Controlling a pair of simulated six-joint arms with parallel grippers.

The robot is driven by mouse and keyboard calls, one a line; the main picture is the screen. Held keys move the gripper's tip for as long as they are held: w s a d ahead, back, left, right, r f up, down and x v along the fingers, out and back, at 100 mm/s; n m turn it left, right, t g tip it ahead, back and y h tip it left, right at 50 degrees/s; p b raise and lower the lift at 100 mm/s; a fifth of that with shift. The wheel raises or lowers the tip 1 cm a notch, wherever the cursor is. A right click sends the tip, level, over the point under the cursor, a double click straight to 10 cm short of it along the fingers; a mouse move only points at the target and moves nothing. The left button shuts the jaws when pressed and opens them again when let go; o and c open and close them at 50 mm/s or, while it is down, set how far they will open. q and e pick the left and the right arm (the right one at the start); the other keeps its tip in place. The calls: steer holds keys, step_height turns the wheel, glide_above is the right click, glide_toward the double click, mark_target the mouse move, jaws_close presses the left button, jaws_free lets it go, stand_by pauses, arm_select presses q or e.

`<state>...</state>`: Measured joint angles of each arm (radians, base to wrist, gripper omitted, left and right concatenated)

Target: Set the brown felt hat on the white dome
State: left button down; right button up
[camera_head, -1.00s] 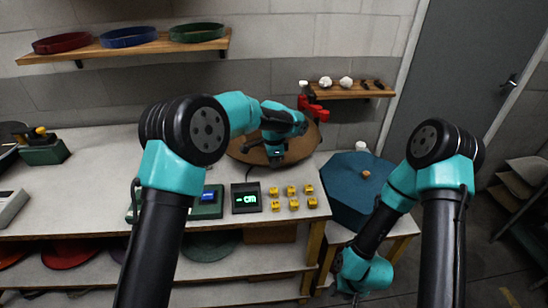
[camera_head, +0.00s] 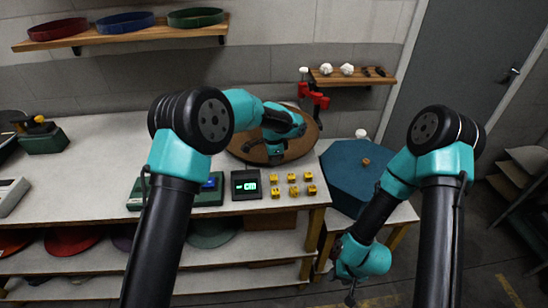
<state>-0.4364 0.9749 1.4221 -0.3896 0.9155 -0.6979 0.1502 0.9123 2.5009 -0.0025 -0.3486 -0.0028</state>
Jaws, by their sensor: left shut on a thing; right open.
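The brown felt hat (camera_head: 306,134) is a wide round brown shape at the back of the white table, partly hidden by my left arm. My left gripper (camera_head: 274,157) is over its near side and shut on it, though the contact point is small and dark. The white dome is not clearly visible; I cannot tell whether it is behind or under the hat. My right gripper (camera_head: 350,294) is open and empty, low in front of the side table and away from the hat.
A blue octagonal piece (camera_head: 345,172) with a wooden knob sits on the side table. Several yellow blocks (camera_head: 292,190) and a small display (camera_head: 246,184) stand at the table's front edge. A red clamp-like part (camera_head: 314,98) is behind the hat. The table's left half has free room.

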arm_select(q)
steer(key=shift+f, duration=0.7)
stand_by(0.6)
steer(key=c, duration=1.1)
jaws_free()
steer(key=shift+c, duration=0.2)
step_height(320, 180, up, 17)
steer(key=shift+a+r, duration=0.15)
steer(key=shift+r, duration=0.05)
steer(key=shift+s, duration=0.15)
